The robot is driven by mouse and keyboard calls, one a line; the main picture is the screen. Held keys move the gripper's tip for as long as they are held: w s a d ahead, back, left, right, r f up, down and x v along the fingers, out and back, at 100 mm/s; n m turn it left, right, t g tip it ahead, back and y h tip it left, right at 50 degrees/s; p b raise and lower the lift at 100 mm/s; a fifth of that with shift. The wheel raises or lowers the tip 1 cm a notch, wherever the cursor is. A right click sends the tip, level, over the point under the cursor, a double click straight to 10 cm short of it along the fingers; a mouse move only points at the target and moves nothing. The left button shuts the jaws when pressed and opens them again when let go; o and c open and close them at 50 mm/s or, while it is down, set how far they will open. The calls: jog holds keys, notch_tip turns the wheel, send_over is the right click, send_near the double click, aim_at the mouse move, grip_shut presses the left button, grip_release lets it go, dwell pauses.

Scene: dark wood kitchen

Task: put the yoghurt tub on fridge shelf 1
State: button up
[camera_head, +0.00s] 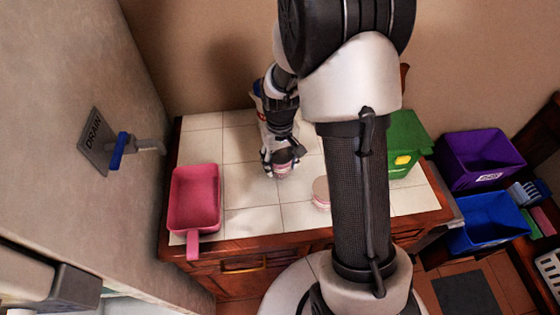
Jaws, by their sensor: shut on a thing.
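My gripper (282,167) is low over the tiled counter, left of my arm's column. It is shut on a small pinkish tub, the yoghurt tub (284,169), mostly covered by the fingers. I cannot tell whether the tub touches the tiles. A second small tub with a pink lid (321,191) stands on the counter to the right and nearer, partly beside my arm. Fridge shelf 1 cannot be made out in this view.
A pink tray with a handle (194,198) lies on the counter's left. A green house-shaped box (405,143) stands at the right, partly behind my arm. Purple (480,158) and blue (486,220) bins are beyond the right edge. A wall with a DRAIN lever (118,150) rises left.

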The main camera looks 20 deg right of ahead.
jog(key=shift+f, duration=0.15)
jog(key=o, duration=1.2)
jog(key=shift+c, duration=0.2)
